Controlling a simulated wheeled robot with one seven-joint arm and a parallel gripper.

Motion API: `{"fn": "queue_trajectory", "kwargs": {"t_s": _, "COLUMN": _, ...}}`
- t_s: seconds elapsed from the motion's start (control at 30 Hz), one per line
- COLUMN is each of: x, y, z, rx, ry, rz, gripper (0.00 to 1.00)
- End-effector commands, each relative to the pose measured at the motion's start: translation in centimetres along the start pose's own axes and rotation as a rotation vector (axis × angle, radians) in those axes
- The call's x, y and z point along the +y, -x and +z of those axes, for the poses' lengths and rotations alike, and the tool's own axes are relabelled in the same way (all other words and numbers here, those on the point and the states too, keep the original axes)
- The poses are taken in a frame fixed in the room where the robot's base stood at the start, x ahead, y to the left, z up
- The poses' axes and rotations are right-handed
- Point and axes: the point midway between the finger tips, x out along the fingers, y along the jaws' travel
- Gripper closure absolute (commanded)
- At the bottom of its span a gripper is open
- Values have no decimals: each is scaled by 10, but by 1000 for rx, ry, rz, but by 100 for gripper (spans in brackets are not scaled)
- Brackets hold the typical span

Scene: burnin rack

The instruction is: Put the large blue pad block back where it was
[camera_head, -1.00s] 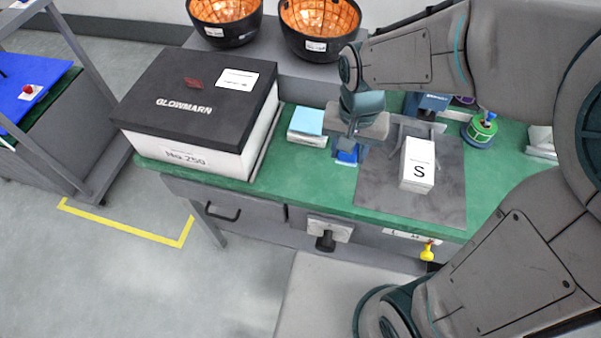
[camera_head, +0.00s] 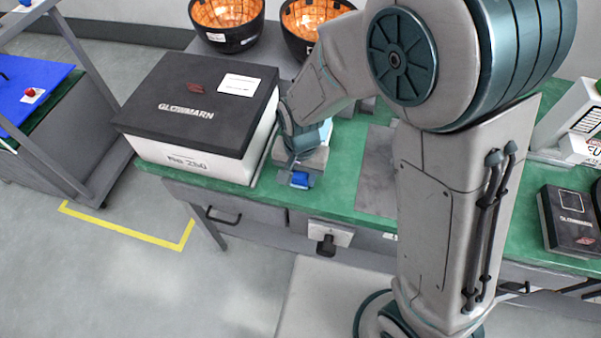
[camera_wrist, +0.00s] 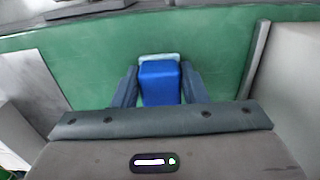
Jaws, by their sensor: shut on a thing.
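The blue pad block (camera_wrist: 160,84) is between the two fingers of my gripper (camera_wrist: 158,88) in the wrist view, with a pale strip at its far end. In the head view the blue block (camera_head: 300,180) shows below my gripper (camera_head: 300,172), over the green bench top near its front edge, just right of the big box. My gripper is shut on the block. I cannot tell whether the block touches the bench.
The black-lidded white GLOWMARN box (camera_head: 205,105) stands close on the left. A grey mat (camera_head: 375,175) lies to the right, partly hidden by my arm. A light blue pad (camera_head: 327,128) is partly hidden behind my gripper. Green bench (camera_head: 340,190) between is clear.

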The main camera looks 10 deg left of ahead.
Motion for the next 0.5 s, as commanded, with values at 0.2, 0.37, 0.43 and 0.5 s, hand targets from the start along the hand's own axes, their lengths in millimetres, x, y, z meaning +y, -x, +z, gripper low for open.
{"fn": "queue_trajectory", "kwargs": {"t_s": 0.2, "x": 0, "y": -1, "z": 0, "rx": 0, "ry": 0, "rz": 0, "gripper": 94}}
{"fn": "queue_trajectory", "kwargs": {"t_s": 0.37, "x": 0, "y": -3, "z": 0, "rx": 0, "ry": 0, "rz": 0, "gripper": 44}}
{"fn": "queue_trajectory", "kwargs": {"t_s": 0.43, "x": 0, "y": -3, "z": 0, "rx": 0, "ry": 0, "rz": 0, "gripper": 39}}
{"fn": "queue_trajectory", "kwargs": {"t_s": 0.5, "x": 0, "y": -3, "z": 0, "rx": 0, "ry": 0, "rz": 0, "gripper": 39}}
